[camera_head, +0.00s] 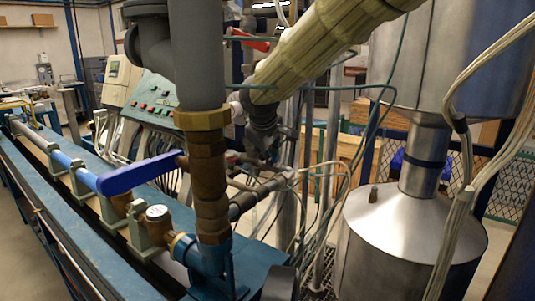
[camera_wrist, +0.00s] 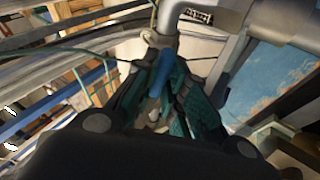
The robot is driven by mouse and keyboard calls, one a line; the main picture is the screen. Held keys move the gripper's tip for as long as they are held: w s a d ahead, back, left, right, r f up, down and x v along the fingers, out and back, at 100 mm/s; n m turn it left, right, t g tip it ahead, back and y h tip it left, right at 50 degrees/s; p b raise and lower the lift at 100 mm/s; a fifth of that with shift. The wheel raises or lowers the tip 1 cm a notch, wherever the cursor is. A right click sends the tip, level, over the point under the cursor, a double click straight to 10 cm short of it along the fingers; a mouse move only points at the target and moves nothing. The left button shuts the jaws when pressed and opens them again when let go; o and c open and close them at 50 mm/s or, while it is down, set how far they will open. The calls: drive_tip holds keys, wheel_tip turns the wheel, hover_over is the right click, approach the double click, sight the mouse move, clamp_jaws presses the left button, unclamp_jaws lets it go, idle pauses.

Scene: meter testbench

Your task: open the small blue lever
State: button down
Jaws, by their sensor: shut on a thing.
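The small blue lever (camera_wrist: 163,72) shows in the wrist view as a short blue bar between the fingertips. My gripper (camera_wrist: 165,82) has teal ridged fingers on both sides of it and is shut on it. The lever's lower end is partly hidden by the fingers. A grey pipe (camera_wrist: 170,15) runs just beyond the fingertips. In the head view I cannot clearly make out the small lever or my gripper.
A thick grey vertical pipe (camera_head: 197,60) with a brass joint (camera_head: 208,170) stands in the middle. A steel tank (camera_head: 405,240) is at the right, with loose cables in front. The blue bench (camera_head: 75,215) runs along the left. A control box (camera_head: 150,105) stands behind.

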drive_tip(key=shift+r, duration=0.2)
drive_tip(key=shift+r+n+p, duration=0.1)
drive_tip(key=shift+n+p, duration=0.3)
drive_tip(key=shift+p, duration=1.15)
drive_tip(key=shift+w+f+n+p, duration=0.1)
drive_tip(key=shift+f+n+p, duration=0.1)
drive_tip(key=shift+n+p, duration=0.45)
drive_tip(key=c, duration=1.5)
unclamp_jaws()
drive_tip(key=shift+o, duration=0.2)
drive_tip(key=v, duration=1.2)
drive_tip(key=shift+w+d, duration=0.15)
drive_tip(key=shift+d, duration=0.05)
